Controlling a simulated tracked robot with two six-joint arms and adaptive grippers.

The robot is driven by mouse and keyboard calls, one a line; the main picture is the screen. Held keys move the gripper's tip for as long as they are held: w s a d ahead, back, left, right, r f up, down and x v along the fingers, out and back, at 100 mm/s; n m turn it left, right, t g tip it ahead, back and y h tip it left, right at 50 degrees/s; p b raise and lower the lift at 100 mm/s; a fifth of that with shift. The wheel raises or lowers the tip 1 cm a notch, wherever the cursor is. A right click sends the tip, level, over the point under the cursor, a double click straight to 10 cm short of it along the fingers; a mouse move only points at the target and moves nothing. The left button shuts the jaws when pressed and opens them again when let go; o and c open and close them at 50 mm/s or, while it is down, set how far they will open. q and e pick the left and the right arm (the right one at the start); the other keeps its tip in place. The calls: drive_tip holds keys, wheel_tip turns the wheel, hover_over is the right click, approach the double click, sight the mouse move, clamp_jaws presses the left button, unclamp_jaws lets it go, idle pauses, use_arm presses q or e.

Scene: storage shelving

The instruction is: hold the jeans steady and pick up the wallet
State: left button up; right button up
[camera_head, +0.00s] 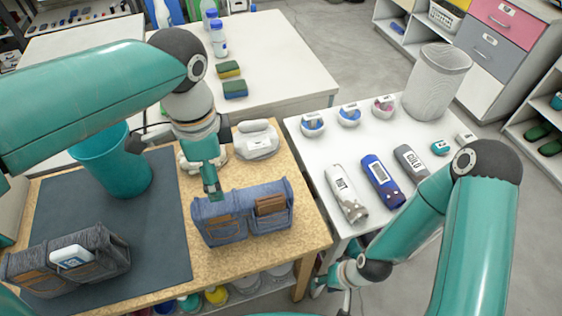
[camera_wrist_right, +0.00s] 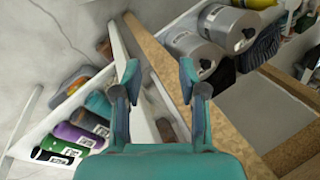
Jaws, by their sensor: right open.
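Folded blue jeans (camera_head: 236,226) stand on the wooden table's front right part in the head view. A brown wallet (camera_head: 270,206) sticks out of their right pocket; its lower part is hidden. My left gripper (camera_head: 212,190) reaches down to the top edge of the jeans, left of the wallet. It is seen edge-on, so its jaw opening and grip are unclear. My right gripper (camera_head: 330,283) is low beside the table's right front corner, apart from the jeans. In the right wrist view its fingers (camera_wrist_right: 158,78) are apart and empty; I cannot identify the wallet there.
Dark jeans (camera_head: 68,264) with a white item in a pocket lie on the dark mat (camera_head: 160,225). A teal bin (camera_head: 112,165) and a white device (camera_head: 256,140) stand behind. A wooden edge (camera_wrist_right: 185,85) runs close to my right gripper.

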sight(224, 216)
drive_tip(key=s+a+r+n+g+y, duration=0.2)
drive_tip(key=a+r+n+g, duration=0.4)
drive_tip(key=r, duration=0.5)
drive_tip(key=s+a+r+n+g+y, duration=0.2)
drive_tip(key=a+r+n+g, duration=0.1)
drive_tip(key=a+r+n, duration=0.65)
use_arm(q)
drive_tip(key=f, duration=1.6)
drive_tip(key=shift+s+a+f, duration=0.2)
drive_tip(key=shift+a+f, duration=0.15)
drive_tip(key=shift+f, duration=0.05)
use_arm(e)
drive_tip(key=w+d+r+n+t+h, duration=0.1)
drive_tip(key=w+d+r+n+t, duration=0.2)
drive_tip(key=w+r, duration=0.4)
drive_tip(key=w+d+r+n+t+h, duration=0.1)
drive_tip(key=w+d+r+n+t, duration=0.2)
drive_tip(key=w+r, duration=0.5)
wheel_tip(224, 216, up, 4)
drive_tip(key=shift+d+f+n+t, duration=0.1)
drive_tip(key=shift+d+n+t, duration=0.35)
drive_tip(key=shift+n, duration=0.6)
use_arm(q)
drive_tip(key=shift+c, duration=0.2)
